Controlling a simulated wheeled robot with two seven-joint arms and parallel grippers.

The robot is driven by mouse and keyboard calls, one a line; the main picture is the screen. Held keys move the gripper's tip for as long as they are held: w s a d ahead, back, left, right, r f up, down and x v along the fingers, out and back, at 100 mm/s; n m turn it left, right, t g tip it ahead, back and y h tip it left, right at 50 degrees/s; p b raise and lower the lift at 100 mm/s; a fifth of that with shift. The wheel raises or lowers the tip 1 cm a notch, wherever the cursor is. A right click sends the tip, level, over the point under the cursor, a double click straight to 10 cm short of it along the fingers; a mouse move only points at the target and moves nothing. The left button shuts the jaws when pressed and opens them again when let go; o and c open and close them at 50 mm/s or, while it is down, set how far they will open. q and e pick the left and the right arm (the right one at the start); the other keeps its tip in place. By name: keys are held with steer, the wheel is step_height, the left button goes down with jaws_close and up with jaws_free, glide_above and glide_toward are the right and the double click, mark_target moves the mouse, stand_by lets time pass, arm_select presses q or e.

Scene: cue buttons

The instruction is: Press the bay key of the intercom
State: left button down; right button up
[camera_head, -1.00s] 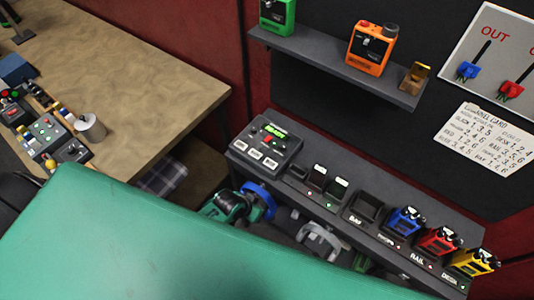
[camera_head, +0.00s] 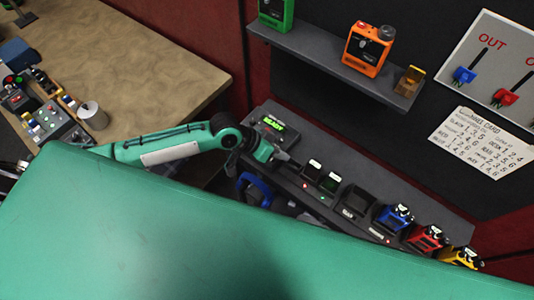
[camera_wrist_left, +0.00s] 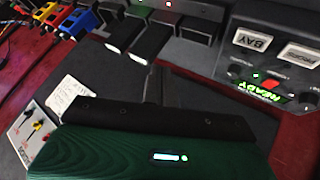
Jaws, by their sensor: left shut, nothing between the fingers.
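The intercom (camera_head: 258,113) is a dark box at the left end of the long shelf, with a lit green READY display. My right gripper is not in view.
Charger slots, two with white-topped dark units (camera_head: 314,165), sit right of the intercom. Blue (camera_head: 396,214), red (camera_head: 428,236) and yellow (camera_head: 464,256) radios stand farther right. An upper shelf (camera_head: 330,68) holds an orange radio (camera_head: 368,47). A wooden desk (camera_head: 150,65) is at left.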

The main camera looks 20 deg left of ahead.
arm_select(q)
steer(key=w+a+r+n, duration=0.1)
steer(key=w+a+n, duration=0.1)
steer(key=w+a, duration=0.2)
steer(key=shift+w+a, duration=0.15)
steer(key=shift+a, duration=1.1)
steer(key=shift+f, duration=0.1)
step_height(320, 180, down, 9)
steer(key=b, duration=0.6)
stand_by(1.1)
steer(key=shift+f, duration=0.25)
